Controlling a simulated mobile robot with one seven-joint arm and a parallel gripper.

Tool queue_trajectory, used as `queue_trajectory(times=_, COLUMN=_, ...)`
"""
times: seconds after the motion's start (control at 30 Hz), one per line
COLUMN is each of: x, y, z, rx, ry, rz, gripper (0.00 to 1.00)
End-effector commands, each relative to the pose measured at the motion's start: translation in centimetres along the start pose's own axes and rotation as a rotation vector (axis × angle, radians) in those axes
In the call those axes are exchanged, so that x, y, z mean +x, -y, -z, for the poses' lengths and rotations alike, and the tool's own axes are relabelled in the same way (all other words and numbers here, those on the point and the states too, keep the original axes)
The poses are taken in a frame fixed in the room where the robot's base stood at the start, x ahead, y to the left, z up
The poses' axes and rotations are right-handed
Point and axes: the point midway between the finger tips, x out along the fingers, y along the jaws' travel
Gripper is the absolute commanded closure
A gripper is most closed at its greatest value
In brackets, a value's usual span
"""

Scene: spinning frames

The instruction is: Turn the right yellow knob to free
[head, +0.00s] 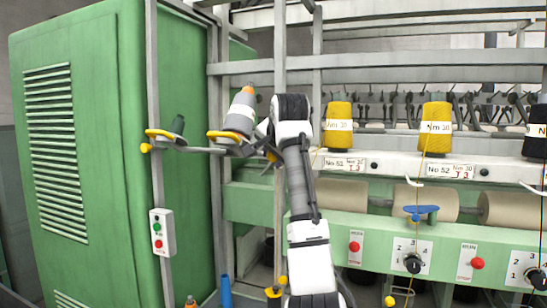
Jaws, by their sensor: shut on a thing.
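The right yellow knob (271,157) shows as a small yellow patch by the grey upright post, mostly hidden behind my gripper. My gripper (262,150) is at that post with its dark fingers shut on the knob. The exact finger contact is hard to see. The left yellow knob (146,147) is on the left post, apart from my gripper. A grey cone spool with an orange tip (240,110) sits tilted on a yellow holder (224,136) just left of my gripper.
A large green cabinet (105,150) fills the left. A switch box (162,232) hangs on the left post. The spinning frame, with yellow spools (435,130), rollers (345,194) and a green control panel (450,258), stands on the right. My arm rises through the middle.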

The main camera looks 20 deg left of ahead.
Motion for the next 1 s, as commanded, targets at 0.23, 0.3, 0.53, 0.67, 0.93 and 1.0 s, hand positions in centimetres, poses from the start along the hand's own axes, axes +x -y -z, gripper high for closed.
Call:
queue_trajectory(times=0.23, x=-0.05, y=0.08, z=-0.03, rx=-0.166, ry=0.001, rz=-0.168, gripper=0.92)
queue_trajectory(times=0.3, x=-0.05, y=0.05, z=-0.04, rx=-0.211, ry=0.001, rz=-0.214, gripper=0.92)
queue_trajectory(times=0.53, x=-0.01, y=0.04, z=-0.07, rx=-0.34, ry=0.002, rz=-0.343, gripper=0.92)
queue_trajectory(times=0.67, x=-0.01, y=0.0, z=-0.04, rx=-0.395, ry=0.001, rz=-0.399, gripper=0.92)
queue_trajectory(times=0.93, x=0.02, y=-0.03, z=-0.03, rx=-0.466, ry=0.001, rz=-0.468, gripper=0.92)
queue_trajectory(times=1.0, x=0.01, y=-0.02, z=-0.03, rx=-0.475, ry=0.001, rz=-0.477, gripper=0.92)
